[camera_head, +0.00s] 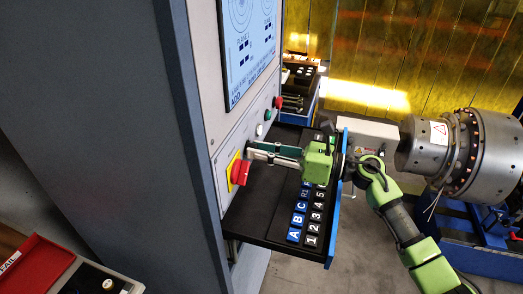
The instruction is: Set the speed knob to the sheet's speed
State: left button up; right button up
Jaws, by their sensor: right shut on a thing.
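My right gripper (252,151) reaches in from the right with its fingers pointing left at the grey control panel (209,84). Its fingers are shut on a small part at the panel face, apparently the speed knob, which the fingertips hide almost wholly. The knob's scale and pointer cannot be read. A red rotary switch on a yellow plate (238,172) is just below the fingertips. The screen (250,40) above is tilted in view, and its small text is not legible. I cannot make out the sheet with the speed. My left gripper is not in view.
Red (278,102) and green (268,115) buttons sit above the fingers. Under the arm is a black tray (257,215) with lettered and numbered labels. A large metal rotor (465,150) stands at the right. A red bin (35,270) is at the lower left.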

jog(key=shift+m, duration=0.3)
jog(key=shift+f+m+p, duration=0.1)
jog(key=shift+m+p, duration=4.8)
jog(key=shift+m, duration=9.1)
jog(key=o, duration=1.1)
